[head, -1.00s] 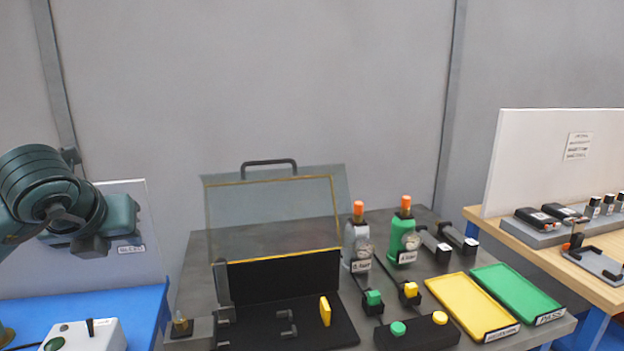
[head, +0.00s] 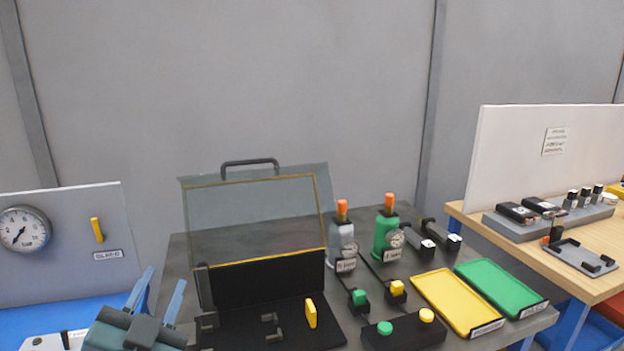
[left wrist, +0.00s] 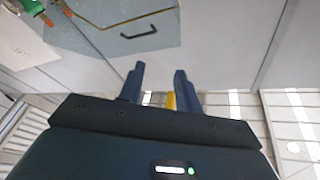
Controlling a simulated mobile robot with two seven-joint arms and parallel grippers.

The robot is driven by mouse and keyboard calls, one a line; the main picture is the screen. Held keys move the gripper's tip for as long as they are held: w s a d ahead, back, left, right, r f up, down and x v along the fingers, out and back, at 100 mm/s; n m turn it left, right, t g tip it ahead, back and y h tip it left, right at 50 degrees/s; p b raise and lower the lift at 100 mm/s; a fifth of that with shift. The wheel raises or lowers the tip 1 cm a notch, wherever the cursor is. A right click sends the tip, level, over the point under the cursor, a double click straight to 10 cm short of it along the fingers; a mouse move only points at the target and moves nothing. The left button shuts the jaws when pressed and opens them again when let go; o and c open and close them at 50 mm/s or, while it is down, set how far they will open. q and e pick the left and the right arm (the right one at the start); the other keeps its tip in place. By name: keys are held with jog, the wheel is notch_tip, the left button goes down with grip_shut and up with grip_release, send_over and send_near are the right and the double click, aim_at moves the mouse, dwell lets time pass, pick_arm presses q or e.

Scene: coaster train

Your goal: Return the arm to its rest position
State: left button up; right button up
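My left gripper (head: 158,296) is at the lower left of the head view, in front of the blue table and left of the clear-lidded fixture. Its two blue fingers point up and stand apart with nothing between them. In the left wrist view the same gripper (left wrist: 159,92) shows its fingers apart; a small yellow thing (left wrist: 171,102) appears in the background beyond the gap. My right gripper is not in view.
The fixture's clear lid (head: 255,215) stands raised on the grey table. Green and grey bottles (head: 386,236), a yellow tray (head: 455,302) and a green tray (head: 502,287) are to its right. A gauge panel (head: 60,250) stands at the left.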

pick_arm(q)
jog(key=s+a+f+n+g, duration=0.1)
jog(key=s+f+g, duration=0.1)
jog(key=f, duration=0.3)
jog(key=s+a+f+n+g+y, duration=0.1)
jog(key=s+f+n+g, duration=0.1)
jog(key=f+g, duration=0.2)
jog(key=s+f+n+g+y, duration=0.1)
jog(key=s+f+g, duration=0.2)
jog(key=f, duration=0.5)
jog(key=shift+a+f+n, duration=0.15)
jog(key=shift+a+n, duration=0.15)
jog(key=shift+a, duration=0.1)
jog(key=s+d+f+g+h, duration=0.2)
jog(key=s+d+f+g, duration=0.2)
jog(key=s+f+g, duration=0.75)
jog(key=w+d+f+t+h, duration=0.3)
jog(key=d+f+t, duration=0.2)
jog(key=t, duration=0.5)
jog(key=shift+w+d+m, duration=0.15)
jog(key=shift+d+m, duration=0.25)
jog(key=shift+d, duration=0.1)
